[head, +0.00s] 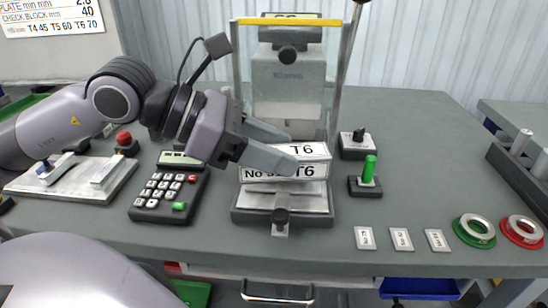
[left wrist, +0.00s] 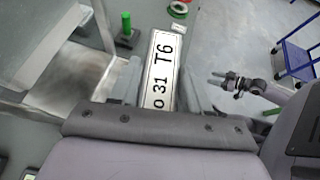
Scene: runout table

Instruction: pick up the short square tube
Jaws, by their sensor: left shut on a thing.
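In the left wrist view the block's white face (left wrist: 163,62), reading "31 T6", lies between the fingers. The block is over the grey seat of the bench machine (head: 283,217); I cannot tell if it touches it. The gripper hides part of the block. No open tube end shows. In the left wrist view my right gripper (left wrist: 212,80) is off to the right, its fingers apart and empty.
Behind stands the grey machine body (head: 288,85) with a yellow-topped frame. A keypad (head: 168,193) is at left, a green-handled switch (head: 368,172) at right. Further right are white tags, a green ring (head: 474,231) and a red ring (head: 523,232). The table's back right is clear.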

